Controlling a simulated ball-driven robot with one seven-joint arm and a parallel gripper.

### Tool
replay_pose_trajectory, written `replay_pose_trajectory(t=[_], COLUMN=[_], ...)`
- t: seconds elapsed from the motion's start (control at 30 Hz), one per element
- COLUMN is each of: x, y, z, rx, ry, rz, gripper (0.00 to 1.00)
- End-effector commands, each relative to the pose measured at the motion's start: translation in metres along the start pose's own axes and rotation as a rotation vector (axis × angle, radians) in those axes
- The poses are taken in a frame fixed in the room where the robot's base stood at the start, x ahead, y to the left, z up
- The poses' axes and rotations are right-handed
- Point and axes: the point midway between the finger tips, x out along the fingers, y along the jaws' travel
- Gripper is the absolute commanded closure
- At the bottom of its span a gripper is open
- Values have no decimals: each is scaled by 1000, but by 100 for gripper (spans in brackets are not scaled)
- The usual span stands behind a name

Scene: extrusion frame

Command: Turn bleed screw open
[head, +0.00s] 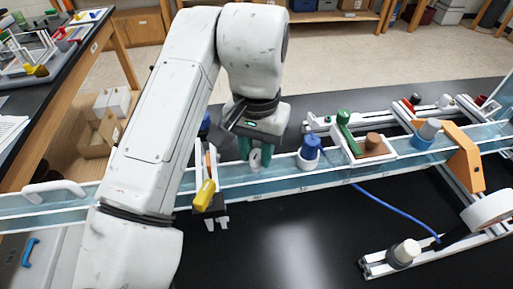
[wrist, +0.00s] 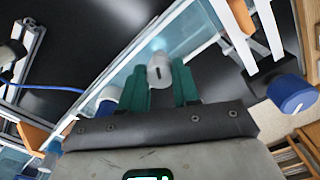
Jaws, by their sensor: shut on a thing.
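The bleed screw (wrist: 159,68) is a pale knob with a dark slot in its face, on the clear channel (head: 325,178). My gripper (wrist: 161,82) has green fingers, one on each side of the screw, and is shut on it. In the head view, my gripper (head: 256,150) reaches down to the channel from above, and part of the pale screw (head: 255,160) shows below the fingers. The slot runs roughly lengthwise between the fingers in the wrist view. The fingers partly hide the screw's sides.
A blue-capped white fitting (head: 309,153) stands just right of my gripper. A yellow-handled lever (head: 204,195) is on the left. A white tray with green and brown parts (head: 372,146), an orange bracket (head: 465,158) and a blue hose (head: 400,212) lie further right. The black table front is mostly clear.

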Motion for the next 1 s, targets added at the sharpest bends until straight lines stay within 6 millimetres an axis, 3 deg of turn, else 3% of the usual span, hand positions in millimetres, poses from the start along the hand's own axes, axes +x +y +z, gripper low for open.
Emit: replay_pose_trajectory(t=[0.6,0.63,0.87,1.0], x=[0,0,0,0], y=[0,0,0,0], z=[0,0,0,0], rx=[-127,-127,-127,-127], ry=[0,0,0,0], rz=[1,1,0,1], gripper=[99,67,45,43])
